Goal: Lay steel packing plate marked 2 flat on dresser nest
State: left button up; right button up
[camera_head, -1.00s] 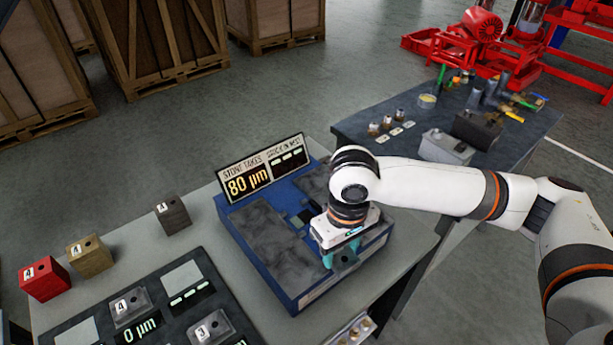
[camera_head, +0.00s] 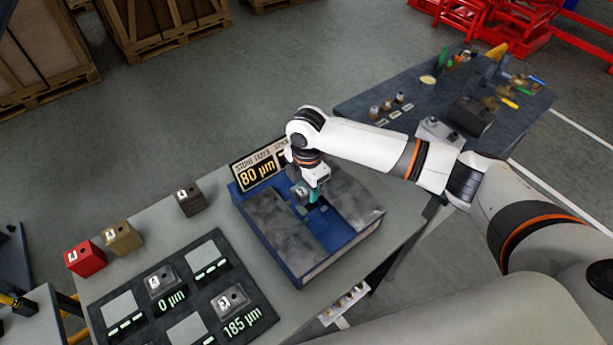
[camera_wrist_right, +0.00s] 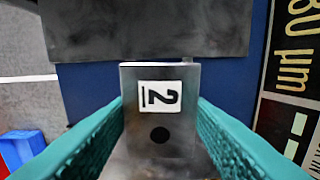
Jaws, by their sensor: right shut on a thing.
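My right gripper (camera_head: 312,194) is shut on the steel packing plate marked 2 (camera_wrist_right: 159,118). The plate is a small grey block with a white label and a dark hole, between the teal fingers. In the head view the plate (camera_head: 301,190) is over the middle of the blue dresser (camera_head: 290,263), near the gap between its two grey slabs. The dresser nest (camera_head: 320,211) appears to be in that gap, partly hidden by the gripper. I cannot tell whether the plate touches it. My left gripper is out of view.
The dresser's sign (camera_head: 258,172) reads 80 µm and is partly covered by my arm. A black gauge board (camera_head: 190,290) with plates marked 4 and 3 is at front left. Red, tan and dark blocks stand behind it. A dark side table (camera_head: 400,110) is at back right.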

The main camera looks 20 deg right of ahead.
dwell(0.4)
jog(key=shift+r, duration=0.1)
jog(key=shift+p, duration=0.35)
jog(key=shift+f+b, duration=0.35)
jog(key=shift+f, duration=0.6)
jog(key=shift+f+b, duration=0.45)
jog(key=shift+f, duration=0.9)
jog(key=shift+p, duration=0.65)
